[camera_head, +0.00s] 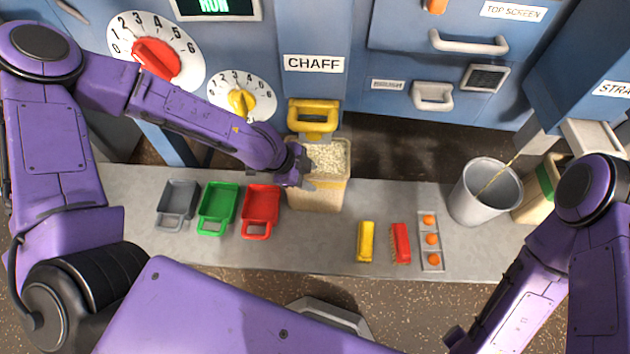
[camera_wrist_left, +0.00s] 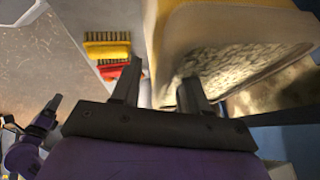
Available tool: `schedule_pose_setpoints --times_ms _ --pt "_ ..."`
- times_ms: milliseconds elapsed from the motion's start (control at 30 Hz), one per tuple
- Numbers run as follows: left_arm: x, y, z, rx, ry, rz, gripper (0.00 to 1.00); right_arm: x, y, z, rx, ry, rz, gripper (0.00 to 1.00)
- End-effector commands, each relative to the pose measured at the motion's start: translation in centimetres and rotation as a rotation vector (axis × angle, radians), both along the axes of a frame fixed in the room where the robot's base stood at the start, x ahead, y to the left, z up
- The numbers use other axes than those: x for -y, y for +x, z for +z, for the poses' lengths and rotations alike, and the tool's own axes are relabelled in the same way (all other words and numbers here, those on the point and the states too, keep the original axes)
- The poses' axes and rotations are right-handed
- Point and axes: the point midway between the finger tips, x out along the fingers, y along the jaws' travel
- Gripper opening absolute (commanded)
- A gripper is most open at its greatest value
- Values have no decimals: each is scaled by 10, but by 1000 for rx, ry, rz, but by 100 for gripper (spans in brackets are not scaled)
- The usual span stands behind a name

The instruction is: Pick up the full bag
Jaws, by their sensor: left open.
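The full bag (camera_head: 318,190) is beige, open at the top and filled with pale chaff. It stands upright on the grey bench below the yellow-handled outlet (camera_head: 313,117) marked CHAFF. My left gripper (camera_head: 304,166) is open at the bag's upper left side. In the left wrist view the bag (camera_wrist_left: 235,22) fills the upper right, and the open left gripper's fingers (camera_wrist_left: 160,92) are close to its rim and wall. I cannot tell whether they touch it. My right arm reaches down at the right, and its gripper (camera_head: 456,338) shows only as a small dark part at the bottom.
Grey (camera_head: 177,200), green (camera_head: 217,205) and red (camera_head: 260,208) scoops lie left of the bag. A yellow brush (camera_head: 366,240), a red brush (camera_head: 401,242) and a tray of orange balls (camera_head: 421,255) lie right. A metal bucket (camera_head: 470,205) stands farther right. Blue machine panels rise behind.

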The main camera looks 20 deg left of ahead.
Motion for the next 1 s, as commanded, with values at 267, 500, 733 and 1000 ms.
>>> schedule_pose_setpoints --times_ms 267,500,733,1000 --pt "0 0 -1 0 0 -1 44 0 0 -3 0 0 0 61" --pt "0 0 -1 0 0 -1 15 0 0 -3 0 0 0 61" --pt "0 0 -1 2 1 -1 0 0 0 -3 0 0 0 61" --pt "0 0 -1 2 0 -2 0 0 0 -3 0 0 0 61"
